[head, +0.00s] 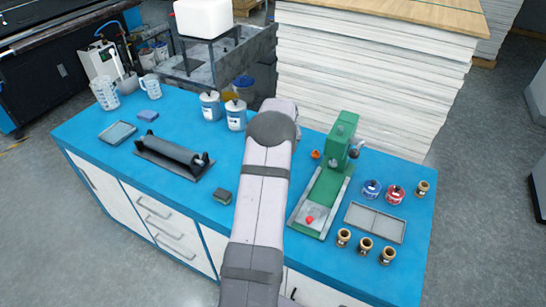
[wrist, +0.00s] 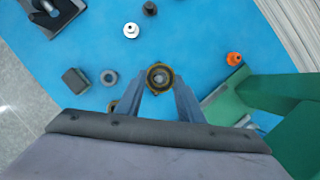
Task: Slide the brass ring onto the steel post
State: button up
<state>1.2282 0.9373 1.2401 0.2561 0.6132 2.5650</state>
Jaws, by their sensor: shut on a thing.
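My gripper (wrist: 159,88) is shut on the brass ring (wrist: 159,74), which sits between the fingertips in the wrist view. A paler round spot shows inside the ring; I cannot tell whether it is the top of the steel post or something below. I cannot pick out the post for certain. In the head view my arm hides the gripper and the ring.
A green press (head: 335,160) stands right of my arm, also at right in the wrist view (wrist: 280,92). A dark block (head: 221,196), roller stand (head: 172,158) and two cans (head: 235,115) are left. Several brass fittings (head: 365,244) and a grey tray (head: 376,222) lie right.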

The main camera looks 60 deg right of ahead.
jog(key=shift+m, duration=0.4)
notch_tip(320, 180, down, 4)
jog(key=b, duration=0.3)
jog(key=shift+b, duration=0.3)
jog(key=shift+f, duration=0.75)
jog(key=shift+f+b, duration=1.2)
jog(key=shift+f, duration=0.8)
dwell(1.0)
jog(key=o, duration=1.7)
